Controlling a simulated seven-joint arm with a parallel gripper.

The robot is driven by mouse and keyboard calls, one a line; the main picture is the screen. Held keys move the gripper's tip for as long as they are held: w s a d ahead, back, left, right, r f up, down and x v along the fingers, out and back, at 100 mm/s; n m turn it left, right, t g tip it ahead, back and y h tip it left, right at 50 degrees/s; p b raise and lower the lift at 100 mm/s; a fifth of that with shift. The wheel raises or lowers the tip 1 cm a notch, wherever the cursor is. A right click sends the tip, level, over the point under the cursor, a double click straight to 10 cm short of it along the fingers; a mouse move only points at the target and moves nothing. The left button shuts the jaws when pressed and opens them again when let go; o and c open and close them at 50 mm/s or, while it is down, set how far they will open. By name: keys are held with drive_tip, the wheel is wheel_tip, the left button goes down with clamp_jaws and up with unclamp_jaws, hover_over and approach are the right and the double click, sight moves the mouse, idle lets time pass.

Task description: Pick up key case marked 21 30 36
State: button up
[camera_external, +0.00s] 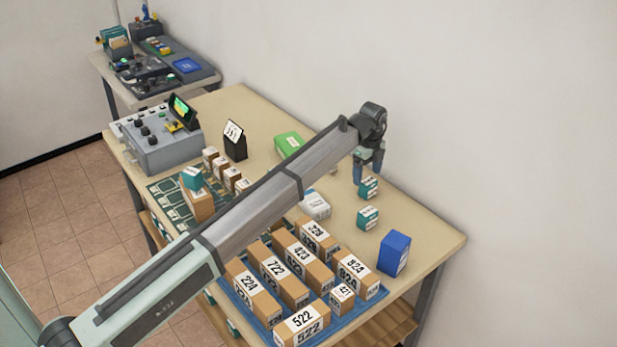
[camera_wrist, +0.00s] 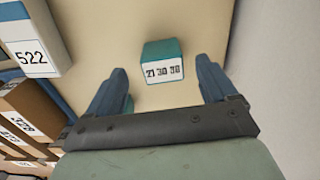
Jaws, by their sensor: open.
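The key case (camera_wrist: 162,62), a small teal block with a white label reading 21 30 and a blurred third number, stands on the table in the wrist view. It lies ahead of and between my open fingers, apart from both. In the external view, the upper of two small teal cases (camera_external: 369,188) appears to be it, just under my gripper (camera_external: 367,175). My gripper, also in the wrist view (camera_wrist: 164,82), is open and empty. A second teal case (camera_external: 368,218) stands nearer the camera; part of a teal thing (camera_wrist: 128,106) shows behind the left finger.
A blue box (camera_external: 394,253) stands near the table's right edge. A blue tray (camera_external: 345,323) holds several numbered cartons. A white box (camera_external: 316,205) and green box (camera_external: 288,144) lie left of my gripper. The wall runs close along the right.

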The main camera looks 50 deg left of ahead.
sight(369, 181)
drive_tip(key=shift+w+d+f, duration=0.1)
drive_tip(key=shift+d+f, duration=0.1)
drive_tip(key=shift+f, duration=1.15)
drive_tip(key=shift+w+d+f, duration=0.1)
drive_tip(key=shift+d+f, duration=0.1)
drive_tip(key=shift+f, duration=1.15)
drive_tip(key=shift+c, duration=0.3)
drive_tip(key=c, duration=1)
